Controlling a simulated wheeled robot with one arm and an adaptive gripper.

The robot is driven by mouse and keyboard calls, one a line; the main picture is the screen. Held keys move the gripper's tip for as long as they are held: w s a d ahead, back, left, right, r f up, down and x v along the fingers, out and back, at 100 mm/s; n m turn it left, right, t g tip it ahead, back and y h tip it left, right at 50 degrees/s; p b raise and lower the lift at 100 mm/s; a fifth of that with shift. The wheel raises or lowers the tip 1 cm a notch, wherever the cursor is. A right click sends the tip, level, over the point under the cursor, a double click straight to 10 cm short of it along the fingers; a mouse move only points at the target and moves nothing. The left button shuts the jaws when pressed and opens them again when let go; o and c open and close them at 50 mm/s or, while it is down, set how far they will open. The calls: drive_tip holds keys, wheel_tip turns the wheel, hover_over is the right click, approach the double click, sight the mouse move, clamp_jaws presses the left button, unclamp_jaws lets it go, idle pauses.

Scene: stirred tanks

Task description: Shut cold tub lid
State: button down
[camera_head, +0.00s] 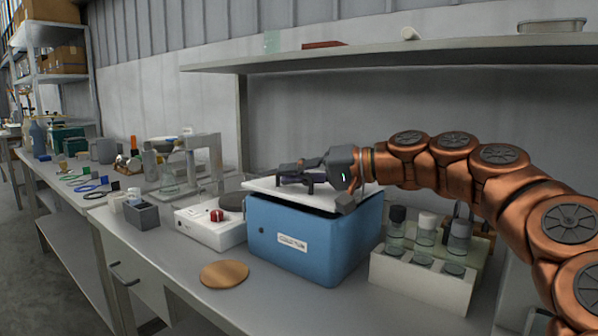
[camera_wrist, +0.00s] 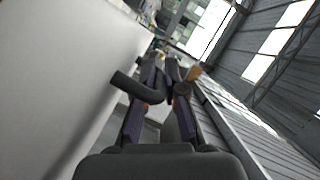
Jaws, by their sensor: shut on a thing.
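The cold tub is a blue box (camera_head: 305,243) with a white label, on the bench in the head view. Its white lid (camera_head: 262,185) lies over the top, with a narrow dark gap under its front edge. The lid fills the left of the wrist view (camera_wrist: 60,70). My gripper (camera_head: 290,174) is over the lid, reaching in from the right. In the wrist view my gripper (camera_wrist: 165,75) is shut on the dark lid handle (camera_wrist: 132,87). The fingers hide part of the handle.
A white rack with capped bottles (camera_head: 425,275) stands right of the tub. A white stirrer unit with a red knob (camera_head: 215,228) is close on the left. A round tan disc (camera_head: 224,274) lies in front. A shelf (camera_head: 400,55) runs above.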

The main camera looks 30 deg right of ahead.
drive_tip(key=shift+a+f+n+b, duration=0.15)
drive_tip(key=shift+f+n+b, duration=0.25)
drive_tip(key=shift+f, duration=0.4)
drive_tip(key=shift+f+h, duration=0.1)
drive_tip(key=shift+h, duration=0.2)
drive_tip(key=c, duration=1.5)
unclamp_jaws()
drive_tip(key=shift+c, duration=0.2)
drive_tip(key=v, duration=1.1)
drive_tip(key=shift+s, duration=0.15)
drive_tip(key=shift+s+d, duration=0.2)
drive_tip(key=shift+d, duration=0.2)
